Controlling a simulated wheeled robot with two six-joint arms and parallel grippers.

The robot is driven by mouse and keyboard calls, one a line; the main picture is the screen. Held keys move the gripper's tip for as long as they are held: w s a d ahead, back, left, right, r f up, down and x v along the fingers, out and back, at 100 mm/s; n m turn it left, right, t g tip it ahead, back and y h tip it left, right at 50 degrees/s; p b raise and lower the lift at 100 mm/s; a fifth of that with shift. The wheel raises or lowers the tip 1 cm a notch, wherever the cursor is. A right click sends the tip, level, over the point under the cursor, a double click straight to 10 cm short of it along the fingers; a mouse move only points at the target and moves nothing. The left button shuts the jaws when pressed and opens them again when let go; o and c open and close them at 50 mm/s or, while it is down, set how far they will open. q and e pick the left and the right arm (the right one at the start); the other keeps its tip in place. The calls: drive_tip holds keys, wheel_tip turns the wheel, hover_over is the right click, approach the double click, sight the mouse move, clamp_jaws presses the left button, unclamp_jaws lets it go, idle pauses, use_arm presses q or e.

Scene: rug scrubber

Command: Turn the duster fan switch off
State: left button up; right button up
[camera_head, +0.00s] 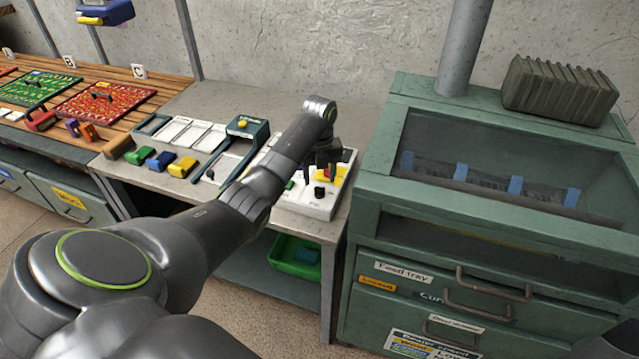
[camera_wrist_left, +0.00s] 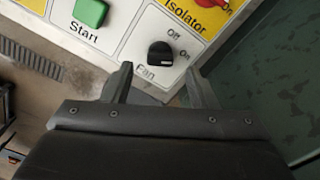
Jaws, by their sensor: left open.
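The fan switch is a black rotary knob (camera_wrist_left: 160,54) on a white control panel (camera_wrist_left: 118,38), beside the labels "Fan", "Off" and "On". A small white mark shows on the knob's lower right edge; I cannot tell surely which label it points to. In the head view the knob (camera_head: 319,192) is near the panel's front edge. My left gripper (camera_head: 322,172) is over the panel, and in the wrist view its open fingers (camera_wrist_left: 160,85) are either side of and just short of the knob, apparently not touching it. The right gripper is not visible.
A green start button (camera_wrist_left: 90,12) and a red isolator handle on yellow (camera_wrist_left: 211,4) are close to the knob. A green cabinet (camera_head: 365,235) stands right of the bench. Coloured blocks (camera_head: 160,160) and trays lie left on the bench.

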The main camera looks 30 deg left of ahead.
sight(319, 188)
use_arm(q)
drive_tip(key=shift+f, duration=1.7)
drive_tip(key=shift+r, duration=0.1)
drive_tip(key=c, duration=1)
